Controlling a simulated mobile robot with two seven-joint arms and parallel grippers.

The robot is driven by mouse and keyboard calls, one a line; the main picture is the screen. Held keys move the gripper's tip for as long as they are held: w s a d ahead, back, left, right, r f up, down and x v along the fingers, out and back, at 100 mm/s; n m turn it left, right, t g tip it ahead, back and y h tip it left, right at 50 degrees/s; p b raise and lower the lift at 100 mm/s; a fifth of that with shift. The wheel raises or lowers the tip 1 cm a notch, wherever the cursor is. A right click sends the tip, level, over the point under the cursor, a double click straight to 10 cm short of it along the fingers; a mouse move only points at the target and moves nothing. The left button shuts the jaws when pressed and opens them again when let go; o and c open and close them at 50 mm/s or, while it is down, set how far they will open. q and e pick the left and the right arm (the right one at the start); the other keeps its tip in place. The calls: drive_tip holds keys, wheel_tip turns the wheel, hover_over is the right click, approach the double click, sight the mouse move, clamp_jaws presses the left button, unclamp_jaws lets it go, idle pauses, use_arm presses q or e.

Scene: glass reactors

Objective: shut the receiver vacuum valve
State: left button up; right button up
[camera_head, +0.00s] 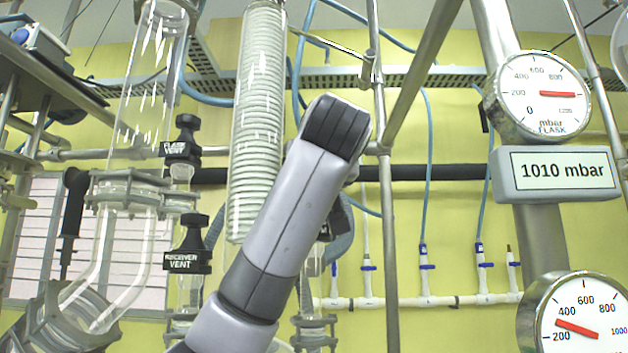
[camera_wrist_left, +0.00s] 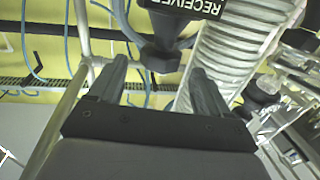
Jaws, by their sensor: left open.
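A black valve handle (camera_wrist_left: 160,55) with a white-lettered label (camera_wrist_left: 195,6) shows at the top of the left wrist view. I read "RECEIVER" upside down; the rest of the label is cut off. My left gripper (camera_wrist_left: 159,73) is open, its two fingers apart on either side of the handle's lower end. I cannot tell whether they touch it. In the head view my arm covers the gripper and most of this valve, right of the coiled glass condenser (camera_head: 258,120).
The black flask vent (camera_head: 183,150) and receiver vent (camera_head: 188,245) valves stand left of the condenser. A flask gauge (camera_head: 541,95), a display (camera_head: 556,172) reading 1010 mbar and a lower gauge (camera_head: 580,320) are at right. Metal rods (camera_head: 381,200) stand close beside my arm.

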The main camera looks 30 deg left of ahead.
use_arm(q)
drive_tip(key=p+x, duration=0.1)
drive_tip(key=x, duration=0.3)
drive_tip(key=shift+a+r, duration=0.1)
drive_tip(key=shift+w+a, duration=0.25)
drive_tip(key=shift+w, duration=0.1)
drive_tip(key=shift+c, duration=0.3)
drive_tip(key=c, duration=0.9)
drive_tip(key=shift+m+t+h, duration=0.3)
drive_tip(key=shift+h, duration=0.1)
